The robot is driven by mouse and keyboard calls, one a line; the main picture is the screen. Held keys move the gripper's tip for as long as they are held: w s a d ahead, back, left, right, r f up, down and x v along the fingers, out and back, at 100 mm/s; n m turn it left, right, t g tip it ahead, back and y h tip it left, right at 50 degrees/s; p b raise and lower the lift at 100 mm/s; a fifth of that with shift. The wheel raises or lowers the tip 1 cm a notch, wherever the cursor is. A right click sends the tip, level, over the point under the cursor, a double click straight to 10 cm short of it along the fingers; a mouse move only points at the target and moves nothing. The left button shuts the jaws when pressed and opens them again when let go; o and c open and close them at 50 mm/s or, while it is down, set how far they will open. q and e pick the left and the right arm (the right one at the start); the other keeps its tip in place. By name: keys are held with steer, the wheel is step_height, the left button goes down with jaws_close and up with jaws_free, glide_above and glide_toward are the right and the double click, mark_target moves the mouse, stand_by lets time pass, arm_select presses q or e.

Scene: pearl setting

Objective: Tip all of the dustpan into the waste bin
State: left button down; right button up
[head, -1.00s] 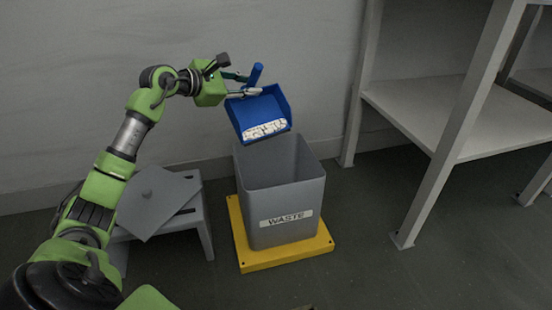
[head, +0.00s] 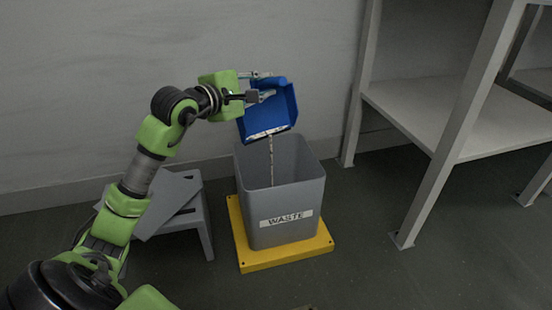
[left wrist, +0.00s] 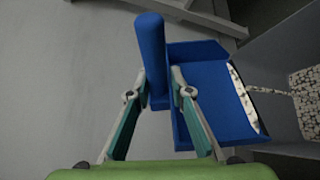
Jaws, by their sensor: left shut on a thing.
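My left gripper (head: 262,85) is shut on the handle of the blue dustpan (head: 270,110) and holds it above the back of the grey waste bin (head: 285,200). The dustpan is tilted steeply, its open lip down over the bin. A thin stream of white bits (head: 271,160) falls from the lip into the bin. In the left wrist view the fingers (left wrist: 157,85) clasp the blue handle (left wrist: 151,50). White bits (left wrist: 246,98) lie along the pan's lip, and a pile of bits (left wrist: 308,95) shows inside the bin. My right gripper is not in view.
The bin stands on a yellow base (head: 285,256). A low grey stool with a grey panel (head: 168,200) on it stands left of the bin. A grey shelf rack (head: 450,120) stands to the right. The wall is close behind the bin.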

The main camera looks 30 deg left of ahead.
arm_select(q)
steer(key=s+d+f+m+t+h, duration=0.1)
steer(key=s+d+f+m+t, duration=0.2)
steer(key=d+m, duration=0.4)
steer(key=s+d+f+m+t, duration=0.2)
steer(key=s+d+f+m, duration=0.1)
steer(key=d+f+m, duration=0.3)
steer(key=w+a+r+n+g, duration=0.1)
steer(key=w+a+r+n, duration=0.1)
steer(key=a+r+n, duration=0.1)
steer(key=w+a+r+n+g, duration=0.2)
steer(key=a+r+n, duration=0.1)
steer(key=a+n, duration=0.3)
steer(key=w+a+r+n+g, duration=0.2)
steer(key=a+r+n, duration=0.1)
steer(key=a+n, duration=0.1)
steer(key=shift+w+a+n+y, duration=0.3)
steer(key=shift+a+n, duration=0.1)
steer(key=shift+a, duration=0.3)
steer(key=w+a+f+n+g+h, duration=0.2)
steer(key=w+a+f+n, duration=0.1)
steer(key=a, duration=0.5)
steer(key=w+a+f+n+g+h, duration=0.1)
steer(key=w+a+f+n, duration=0.3)
steer(key=a, duration=0.4)
step_height(320, 180, down, 3)
steer(key=shift+r+n+g+h, duration=0.15)
steer(key=shift+n+g+h, duration=0.25)
steer(key=shift+n+h, duration=0.35)
